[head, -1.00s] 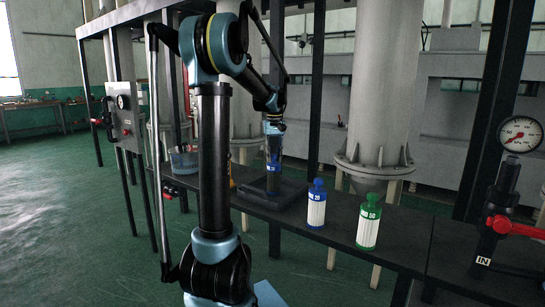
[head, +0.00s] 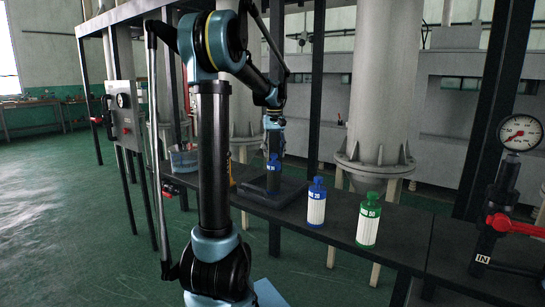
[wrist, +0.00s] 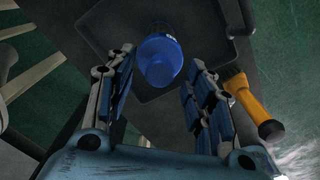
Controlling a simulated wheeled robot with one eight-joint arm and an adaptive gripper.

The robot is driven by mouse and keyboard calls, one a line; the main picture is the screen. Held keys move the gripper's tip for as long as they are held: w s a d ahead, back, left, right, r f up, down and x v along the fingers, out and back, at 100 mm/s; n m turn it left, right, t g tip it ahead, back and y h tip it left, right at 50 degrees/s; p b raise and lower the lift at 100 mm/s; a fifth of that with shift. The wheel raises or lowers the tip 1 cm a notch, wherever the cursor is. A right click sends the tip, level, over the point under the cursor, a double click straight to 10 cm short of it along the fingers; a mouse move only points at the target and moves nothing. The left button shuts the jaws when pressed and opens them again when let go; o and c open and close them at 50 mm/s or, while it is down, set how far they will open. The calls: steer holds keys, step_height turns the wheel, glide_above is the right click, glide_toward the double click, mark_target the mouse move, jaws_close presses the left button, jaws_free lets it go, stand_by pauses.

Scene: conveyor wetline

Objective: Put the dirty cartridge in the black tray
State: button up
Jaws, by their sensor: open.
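The dirty cartridge (head: 273,178), dark-bodied with a blue cap, stands upright in the black tray (head: 293,191) on the bench. In the wrist view its blue cap (wrist: 160,62) shows beyond and between the fingertips, over the floor of the tray (wrist: 212,42). My gripper (head: 273,146) is open just above the cartridge. In the wrist view the fingers of my gripper (wrist: 158,80) are spread to either side, with a gap between them and the cap. Most of the cartridge body is hidden below its cap there.
A clean white cartridge with a blue cap (head: 316,206) and one with a green cap (head: 368,222) stand right of the tray. A clear container (head: 184,160) is at the left. A red-handled valve (head: 507,224) stands far right.

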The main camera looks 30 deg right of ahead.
step_height(320, 180, up, 10)
stand_by(0.4)
stand_by(0.3)
steer(key=s+a+f+n, duration=0.1)
steer(key=s+a+f, duration=0.2)
steer(key=a, duration=0.6)
steer(key=s+a+f+n+t, duration=0.1)
steer(key=s+a+f, duration=0.15)
steer(key=a, duration=0.65)
steer(key=s+a+f, duration=0.2)
steer(key=a+f, duration=0.1)
steer(key=a, duration=0.6)
steer(key=s+a+f+n, duration=0.1)
steer(key=s+a+f, duration=0.6)
steer(key=f, duration=0.2)
steer(key=s+a+f+n+t, duration=0.1)
steer(key=s+a+f, duration=0.6)
steer(key=f, duration=0.3)
steer(key=shift+s+a+f+n, duration=0.15)
steer(key=shift+s+f+n, duration=0.15)
steer(key=shift+s, duration=0.5)
